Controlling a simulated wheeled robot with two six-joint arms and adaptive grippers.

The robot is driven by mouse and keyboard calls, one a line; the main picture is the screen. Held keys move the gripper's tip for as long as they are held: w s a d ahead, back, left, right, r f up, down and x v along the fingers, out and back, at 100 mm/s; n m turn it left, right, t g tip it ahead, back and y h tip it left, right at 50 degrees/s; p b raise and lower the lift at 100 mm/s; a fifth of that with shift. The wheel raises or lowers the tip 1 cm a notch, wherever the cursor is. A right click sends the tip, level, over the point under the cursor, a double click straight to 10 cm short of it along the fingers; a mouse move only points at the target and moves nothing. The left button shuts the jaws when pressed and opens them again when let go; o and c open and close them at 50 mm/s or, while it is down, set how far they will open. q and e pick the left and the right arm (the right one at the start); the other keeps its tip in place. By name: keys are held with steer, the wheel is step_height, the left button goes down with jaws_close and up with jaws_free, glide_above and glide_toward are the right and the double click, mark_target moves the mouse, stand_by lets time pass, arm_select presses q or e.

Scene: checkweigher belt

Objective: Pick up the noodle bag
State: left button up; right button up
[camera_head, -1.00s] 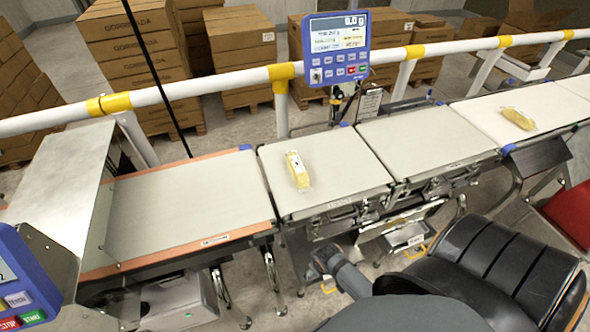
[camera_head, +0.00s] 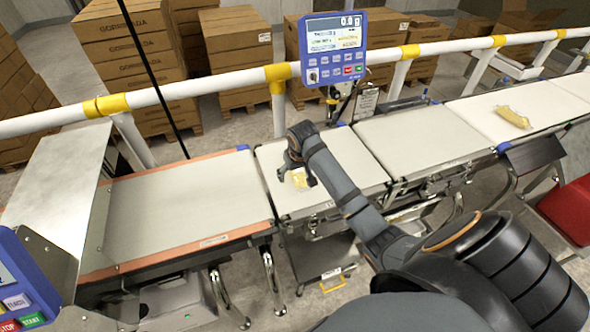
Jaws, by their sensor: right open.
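A yellow noodle bag (camera_head: 299,178) lies on the weighing belt (camera_head: 345,154) in the middle of the head view. My right gripper (camera_head: 297,178) is over this bag, with its dark fingers at the bag's sides. The gripper is open, and the wrist and fingers hide much of the bag. I cannot tell whether the fingers touch it. A second noodle bag (camera_head: 513,117) lies on the white belt (camera_head: 540,105) at the right, away from my gripper. My left gripper is not in view.
A display panel (camera_head: 334,50) on the white guard rail (camera_head: 215,83) stands behind the weighing belt. An orange-edged belt (camera_head: 185,205) adjoins at left, with a metal cover (camera_head: 60,190). Another bare belt (camera_head: 420,138) lies to the right. Stacked cartons (camera_head: 238,60) stand beyond the rail.

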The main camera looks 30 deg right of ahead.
steer(key=shift+m, duration=0.5)
steer(key=w+d+r, duration=0.2)
steer(key=w+r, duration=0.2)
steer(key=shift+d, duration=0.4)
steer(key=x, duration=0.5)
steer(key=shift+f+p, duration=0.1)
steer(key=shift+p, duration=0.3)
steer(key=shift+s+d+f+p, duration=0.1)
steer(key=shift+f+p, duration=0.25)
steer(key=shift+f, duration=0.1)
steer(key=x, duration=0.3)
steer(key=shift+d+f+p, duration=0.2)
steer(key=shift+f+p, duration=0.1)
steer(key=shift+f, duration=0.35)
steer(key=shift+r, duration=0.1)
steer(key=c, duration=1.5)
steer(key=shift+o, duration=0.2)
steer(key=shift+r, duration=0.15)
